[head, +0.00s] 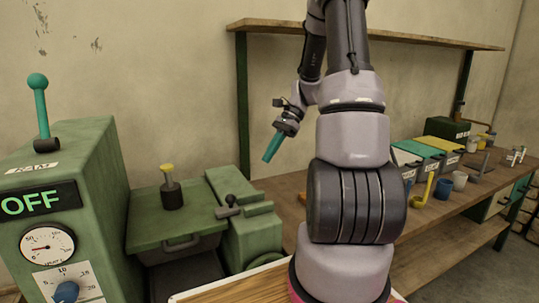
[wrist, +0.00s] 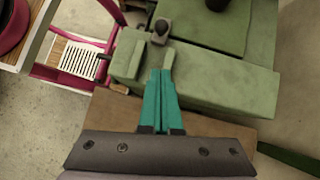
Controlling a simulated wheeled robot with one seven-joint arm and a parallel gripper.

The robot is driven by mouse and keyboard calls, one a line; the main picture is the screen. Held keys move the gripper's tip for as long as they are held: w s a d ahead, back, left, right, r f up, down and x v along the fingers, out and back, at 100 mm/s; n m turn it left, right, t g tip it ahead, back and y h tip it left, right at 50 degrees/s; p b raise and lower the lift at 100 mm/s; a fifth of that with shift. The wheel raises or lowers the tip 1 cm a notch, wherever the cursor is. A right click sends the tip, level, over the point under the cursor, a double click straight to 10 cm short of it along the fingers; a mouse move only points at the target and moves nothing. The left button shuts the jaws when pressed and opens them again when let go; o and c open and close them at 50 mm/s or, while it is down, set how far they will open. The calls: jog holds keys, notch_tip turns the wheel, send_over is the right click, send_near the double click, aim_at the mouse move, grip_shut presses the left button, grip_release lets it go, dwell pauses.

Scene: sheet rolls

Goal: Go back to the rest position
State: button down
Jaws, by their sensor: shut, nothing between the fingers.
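My gripper (head: 273,147) hangs at the end of my bent arm, in the air in front of the wall and to the left of my arm's column in the head view. Its teal fingers (wrist: 166,98) show in the wrist view, lying side by side. They are shut with nothing between them. In the wrist view they appear over the green machine and the edge of a brown wooden surface (wrist: 110,112). No sheet roll can be made out.
A green machine (head: 245,215) with a dark knob stands below left of my gripper. A control cabinet (head: 75,165) with a teal lever and an OFF display is at far left. A workbench (head: 450,205) with bins and cups runs right. A wooden shelf (head: 400,38) hangs above.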

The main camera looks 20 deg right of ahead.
dwell(0.3)
jog(key=s+a+r+n+t+h, duration=0.2)
jog(key=s+a+r+n+t, duration=0.2)
jog(key=r, duration=0.6)
jog(key=s+a+r+n+t+h, duration=0.3)
jog(key=s+r+n, duration=0.4)
jog(key=s+r, duration=0.4)
jog(key=shift+s+a+r+n+t+h, duration=0.2)
jog(key=shift+a+n+t+h, duration=0.15)
jog(key=shift+a+t, duration=0.6)
jog(key=shift+a, duration=0.2)
